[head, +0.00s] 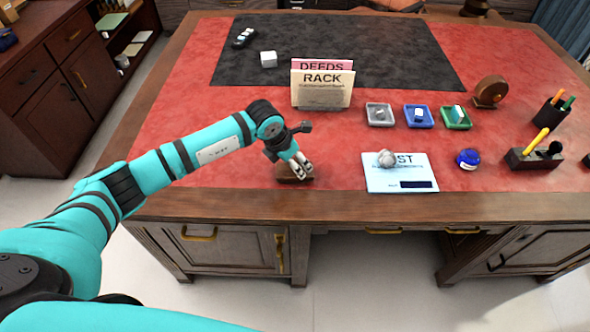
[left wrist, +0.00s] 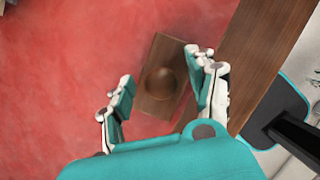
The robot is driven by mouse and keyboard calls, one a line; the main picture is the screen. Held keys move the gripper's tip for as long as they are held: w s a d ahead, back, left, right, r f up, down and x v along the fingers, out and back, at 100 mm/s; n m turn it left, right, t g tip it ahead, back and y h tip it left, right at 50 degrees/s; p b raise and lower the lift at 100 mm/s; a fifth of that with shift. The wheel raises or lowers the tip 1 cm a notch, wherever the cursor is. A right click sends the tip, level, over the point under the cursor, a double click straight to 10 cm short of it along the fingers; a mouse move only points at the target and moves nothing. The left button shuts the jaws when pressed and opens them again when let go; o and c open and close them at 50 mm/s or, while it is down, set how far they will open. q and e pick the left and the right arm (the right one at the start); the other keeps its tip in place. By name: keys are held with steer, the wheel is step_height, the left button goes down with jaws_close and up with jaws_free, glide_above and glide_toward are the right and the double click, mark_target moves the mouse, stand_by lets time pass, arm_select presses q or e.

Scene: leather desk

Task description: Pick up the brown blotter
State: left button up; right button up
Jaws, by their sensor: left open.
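The brown blotter (left wrist: 144,100) is a wooden block with a rounded knob on top. It lies on the red desk top close to the front edge. In the head view the blotter (head: 287,178) is partly hidden under my left gripper (head: 301,170). In the left wrist view my left gripper (left wrist: 160,85) is open, with one finger on each side of the knob. Nothing is held between the fingers. Whether they touch the blotter I cannot tell. My right gripper is in neither view.
A paper card (head: 400,182) with a grey ball lies right of the blotter. A rack (head: 321,90) of folders stands behind, with small trays (head: 380,115) to its right. Red leather left of my gripper is clear.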

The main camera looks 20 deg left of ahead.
mark_target(297, 162)
arm_select(q)
jaws_close()
stand_by(0.3)
steer(key=shift+r, duration=0.1)
steer(key=shift+r+b, duration=0.4)
steer(key=shift+r, duration=0.45)
steer(key=shift+s+d+r+b, duration=0.15)
steer(key=shift+d+r+b, duration=0.05)
steer(key=shift+r, duration=0.2)
steer(key=shift+s+d+r+b, duration=0.15)
steer(key=shift+r+b, duration=0.05)
steer(key=shift+r, duration=0.2)
steer(key=s+d+r+b, duration=0.1)
steer(key=s+d+b, duration=0.2)
steer(key=s+d, duration=0.7)
steer(key=shift+s+d+r, duration=0.3)
steer(key=shift+s, duration=0.1)
